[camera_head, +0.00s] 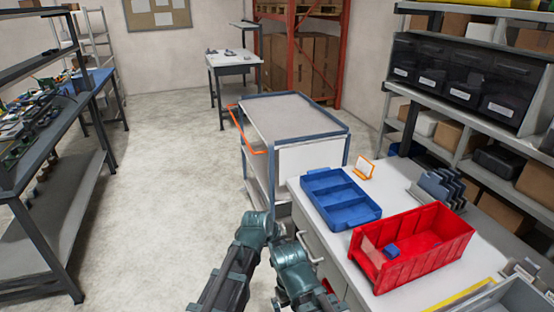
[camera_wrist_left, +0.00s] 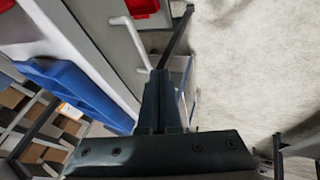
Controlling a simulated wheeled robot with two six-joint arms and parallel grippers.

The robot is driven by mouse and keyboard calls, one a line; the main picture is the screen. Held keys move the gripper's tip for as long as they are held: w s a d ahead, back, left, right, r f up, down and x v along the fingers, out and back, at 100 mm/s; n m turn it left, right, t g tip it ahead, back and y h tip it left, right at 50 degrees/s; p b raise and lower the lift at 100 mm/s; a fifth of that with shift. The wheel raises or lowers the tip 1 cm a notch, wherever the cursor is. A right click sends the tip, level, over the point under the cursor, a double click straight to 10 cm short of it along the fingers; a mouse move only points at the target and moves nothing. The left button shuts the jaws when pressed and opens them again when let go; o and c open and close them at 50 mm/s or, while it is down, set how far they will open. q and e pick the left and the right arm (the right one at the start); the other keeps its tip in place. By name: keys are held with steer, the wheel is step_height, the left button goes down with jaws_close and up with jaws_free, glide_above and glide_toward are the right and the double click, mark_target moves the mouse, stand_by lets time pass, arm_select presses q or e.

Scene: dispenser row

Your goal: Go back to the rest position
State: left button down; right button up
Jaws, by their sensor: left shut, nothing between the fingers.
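My left gripper (camera_head: 304,296) is low in the head view, beside the drawer front of the white counter (camera_head: 440,290), with its arm folded over the aisle. In the left wrist view the fingers (camera_wrist_left: 160,78) are together and empty, apart from the pale drawer handle (camera_wrist_left: 130,35) to their left. The head view hides much of the fingers behind my own wrist. My right gripper is in neither view.
A blue divided tray (camera_head: 335,221) and a red bin (camera_head: 430,262) with a small blue piece (camera_head: 391,251) inside stand on the counter. A cart (camera_head: 318,119) stands beyond. A workbench (camera_head: 85,200) lines the left; the floor (camera_head: 165,150) between is clear.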

arm_select(q)
steer(key=s+a+f+m+g+y, duration=0.1)
steer(key=s+a+f+g+y, duration=0.1)
steer(key=s+a, duration=0.7)
steer(key=s+a+f+m+g+y, duration=0.1)
steer(key=s+a+f+g+y, duration=0.15)
steer(key=s+a, duration=0.6)
steer(key=s+d+r+m+g, duration=0.1)
steer(key=s+d+m, duration=0.3)
steer(key=d, duration=0.4)
steer(key=shift+d, duration=0.2)
